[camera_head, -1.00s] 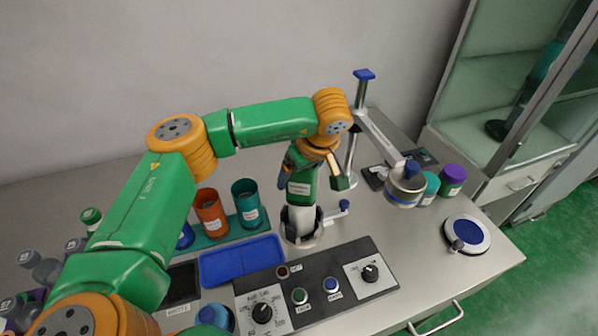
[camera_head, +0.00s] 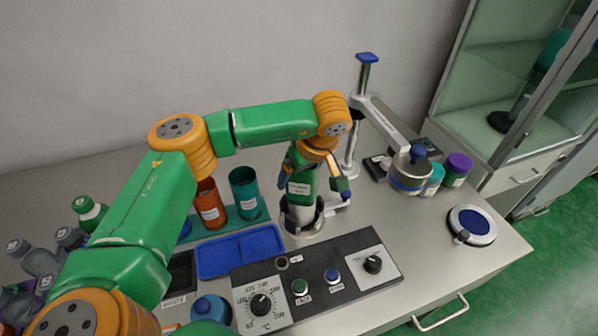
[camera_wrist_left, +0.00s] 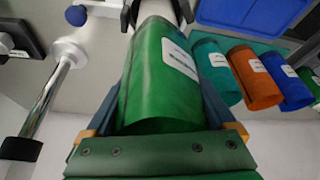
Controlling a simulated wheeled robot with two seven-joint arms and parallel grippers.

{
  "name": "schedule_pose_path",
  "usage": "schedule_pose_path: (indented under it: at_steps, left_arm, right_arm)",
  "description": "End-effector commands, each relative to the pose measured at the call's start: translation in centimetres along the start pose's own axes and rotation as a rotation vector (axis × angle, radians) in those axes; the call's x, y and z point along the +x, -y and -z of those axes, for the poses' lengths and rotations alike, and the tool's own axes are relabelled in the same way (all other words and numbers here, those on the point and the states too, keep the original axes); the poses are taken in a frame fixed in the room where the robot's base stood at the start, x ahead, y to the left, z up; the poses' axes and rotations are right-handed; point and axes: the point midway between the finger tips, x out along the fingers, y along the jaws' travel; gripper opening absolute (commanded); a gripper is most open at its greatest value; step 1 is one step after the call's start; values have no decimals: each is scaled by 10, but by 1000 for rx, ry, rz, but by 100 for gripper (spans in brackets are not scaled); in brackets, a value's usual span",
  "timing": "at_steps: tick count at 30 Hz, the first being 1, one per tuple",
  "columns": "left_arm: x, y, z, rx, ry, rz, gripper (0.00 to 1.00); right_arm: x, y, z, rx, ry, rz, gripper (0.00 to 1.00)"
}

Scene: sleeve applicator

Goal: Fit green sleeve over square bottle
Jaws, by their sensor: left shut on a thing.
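The green sleeve (camera_head: 301,186), with a white label, stands nearly upright above the round holder (camera_head: 300,228) on the bench. My left gripper (camera_head: 313,175) is shut on it. In the left wrist view the sleeve (camera_wrist_left: 160,80) lies between the two fingers of my left gripper (camera_wrist_left: 162,75). A pale body (camera_head: 302,210), seemingly the square bottle, shows below the sleeve inside the holder. The sleeve's lower end meets or surrounds it; how far over it cannot be seen. My right gripper is not in view.
A rack holds an orange sleeve (camera_head: 208,206) and a teal sleeve (camera_head: 245,194). A blue tray (camera_head: 240,252) and a control panel (camera_head: 318,285) lie in front. A metal post (camera_head: 356,120) with an arm stands right behind the holder. Bottles (camera_head: 45,265) crowd the left.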

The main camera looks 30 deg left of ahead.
Motion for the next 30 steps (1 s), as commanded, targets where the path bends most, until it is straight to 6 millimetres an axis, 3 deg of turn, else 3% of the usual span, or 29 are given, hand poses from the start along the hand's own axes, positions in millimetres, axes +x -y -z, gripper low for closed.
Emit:
schedule_pose_path:
  at_steps: [15,16,17,30]
  left_arm:
    - [11,0,-4,0,0,0,39]
    - [11,0,-4,0,0,0,94]
    - [11,0,-4,0,0,0,100]
    - [11,0,-4,0,0,0,100]
  right_arm:
    - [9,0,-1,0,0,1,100]
    - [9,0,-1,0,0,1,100]
    - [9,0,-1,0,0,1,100]
    - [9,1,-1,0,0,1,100]
